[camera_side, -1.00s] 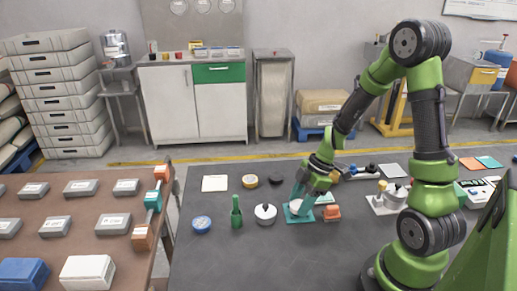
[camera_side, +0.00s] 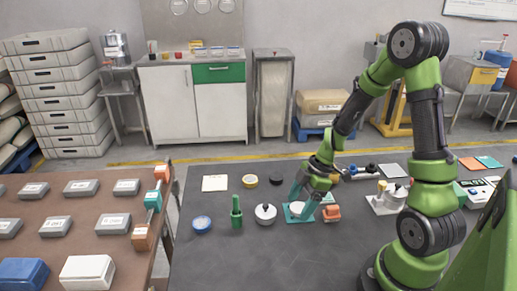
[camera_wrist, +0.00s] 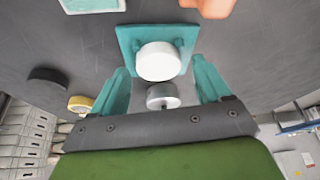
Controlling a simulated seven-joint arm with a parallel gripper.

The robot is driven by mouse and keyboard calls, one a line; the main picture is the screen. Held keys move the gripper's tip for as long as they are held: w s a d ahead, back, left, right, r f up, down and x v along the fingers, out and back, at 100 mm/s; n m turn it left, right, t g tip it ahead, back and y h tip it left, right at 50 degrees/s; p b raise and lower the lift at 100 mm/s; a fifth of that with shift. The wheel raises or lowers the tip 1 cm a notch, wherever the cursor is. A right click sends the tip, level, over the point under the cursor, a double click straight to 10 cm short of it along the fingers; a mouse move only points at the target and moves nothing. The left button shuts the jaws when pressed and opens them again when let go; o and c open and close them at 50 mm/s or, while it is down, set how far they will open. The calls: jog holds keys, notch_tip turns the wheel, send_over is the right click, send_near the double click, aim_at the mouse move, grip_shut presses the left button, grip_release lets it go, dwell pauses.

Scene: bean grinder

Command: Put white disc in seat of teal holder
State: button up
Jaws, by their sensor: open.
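The teal holder (camera_side: 289,217) is a flat square plate on the dark table, and it also shows in the wrist view (camera_wrist: 126,36). The white disc (camera_wrist: 158,61) rests at the middle of the holder, between small teal raised parts; it also shows in the side view (camera_side: 297,207). I cannot tell whether it sits fully down in the seat. My gripper (camera_wrist: 160,67) has two teal fingers, spread apart and empty, one to each side of the disc with gaps between. In the side view the arm partly covers the holder.
An orange block (camera_side: 331,213) stands just right of the holder. A black disc (camera_side: 276,179) and a yellow roll (camera_side: 249,181) lie behind. The table front is clear.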

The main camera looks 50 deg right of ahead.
jog(key=v, duration=1.1)
jog(key=s+a+r+m+t+h, duration=0.1)
jog(key=s+a+r+m+t, duration=0.1)
jog(key=a+r+m, duration=0.4)
jog(key=s+a+r+m+t, duration=0.2)
jog(key=a+r+m, duration=0.5)
jog(key=a+m, duration=0.2)
jog(key=shift+s+a+t+h, duration=0.2)
jog(key=shift+s+t+h, duration=0.1)
jog(key=shift+h, duration=0.1)
